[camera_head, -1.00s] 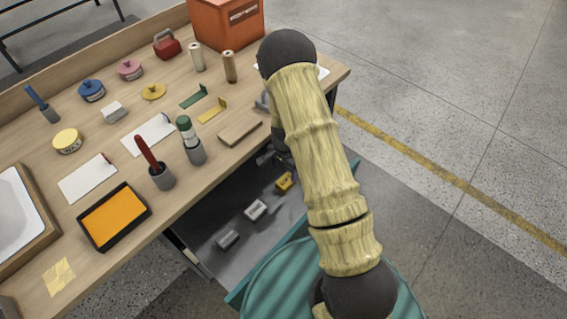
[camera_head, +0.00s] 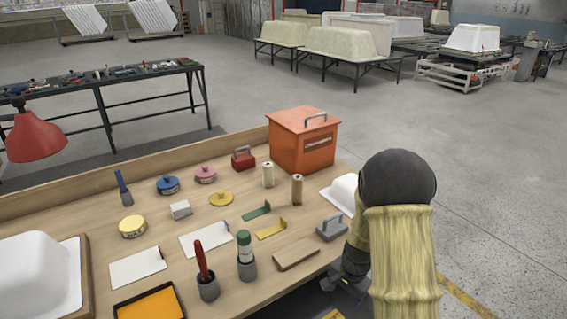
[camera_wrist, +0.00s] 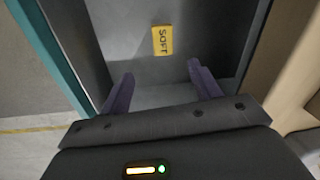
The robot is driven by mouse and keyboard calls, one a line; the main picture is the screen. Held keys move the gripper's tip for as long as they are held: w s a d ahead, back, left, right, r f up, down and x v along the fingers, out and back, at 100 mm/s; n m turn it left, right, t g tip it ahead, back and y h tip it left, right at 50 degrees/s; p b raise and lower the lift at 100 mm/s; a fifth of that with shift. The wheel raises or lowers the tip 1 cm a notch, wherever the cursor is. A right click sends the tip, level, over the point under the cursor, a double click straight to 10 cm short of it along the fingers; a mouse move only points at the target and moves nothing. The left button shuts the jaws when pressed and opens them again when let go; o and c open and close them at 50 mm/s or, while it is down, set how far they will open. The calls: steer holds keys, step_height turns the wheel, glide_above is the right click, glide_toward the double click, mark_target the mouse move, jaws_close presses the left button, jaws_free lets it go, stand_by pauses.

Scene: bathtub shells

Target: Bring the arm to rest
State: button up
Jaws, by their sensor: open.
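My arm, in a yellowish sleeve with dark joints, stands at the right of the head view, by the workbench's right front corner. My gripper (camera_head: 345,283) hangs beside the bench's front edge, partly hidden by the arm. In the wrist view my gripper (camera_wrist: 160,82) shows two purple fingers spread wide apart with nothing between them. Beyond the fingertips is the open grey drawer (camera_wrist: 205,45) with a teal edge. A yellow block marked SOFT (camera_wrist: 162,40) lies in it, apart from the fingers.
The workbench (camera_head: 85,235) carries an orange box (camera_head: 303,142), several tins, cards, brushes in holders and a wooden strip (camera_head: 297,257) near the front edge. A grey handled block (camera_head: 332,228) sits close to my arm. Open floor (camera_head: 505,215) lies to the right.

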steer(key=s+a+r+n+t+p, duration=0.1)
steer(key=s+r+n+t+p, duration=0.1)
steer(key=s+r+n, duration=1.05)
step_height(320, 180, up, 19)
steer(key=s+m+p, duration=0.1)
steer(key=m+p, duration=0.2)
steer(key=p, duration=1)
steer(key=shift+s+a+f+h, duration=0.2)
steer(key=shift+s+h, duration=0.1)
steer(key=shift+s, duration=0.1)
steer(key=shift+d, duration=0.1)
